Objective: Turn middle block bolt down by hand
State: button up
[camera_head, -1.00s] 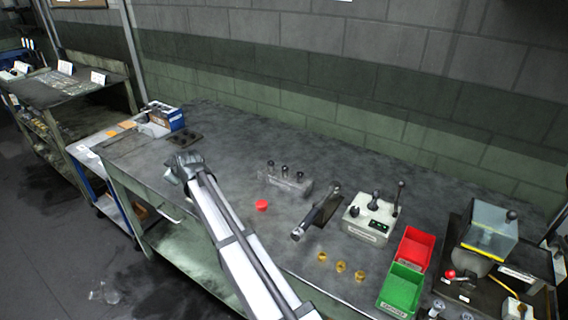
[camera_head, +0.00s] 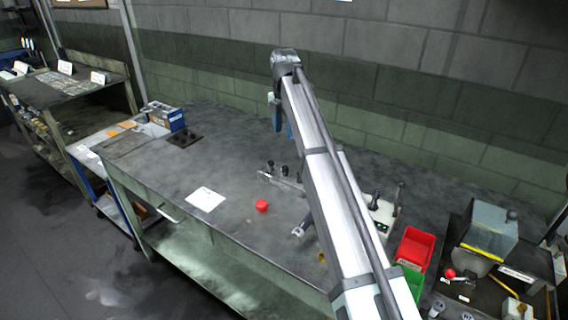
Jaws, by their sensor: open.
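A low grey block (camera_head: 280,179) with dark-headed bolts standing in its top is on the bench near its middle. Two bolts show clearly, the left one (camera_head: 270,167) and the middle one (camera_head: 284,171); my arm covers the block's right end. My gripper (camera_head: 281,132) points down above and behind the block in the picture, with blue fingers hanging clear of the bolts. It is open and appears empty. The gap between the fingers is hard to make out at this size.
A red round piece (camera_head: 262,206) and a white sheet (camera_head: 205,199) lie on the bench. The back left of the bench is mostly clear.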

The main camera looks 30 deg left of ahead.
aim_at(284, 168)
notch_tip(284, 168, down, 14)
jog(key=shift+r, duration=0.2)
dwell(0.4)
grip_shut()
dwell(0.4)
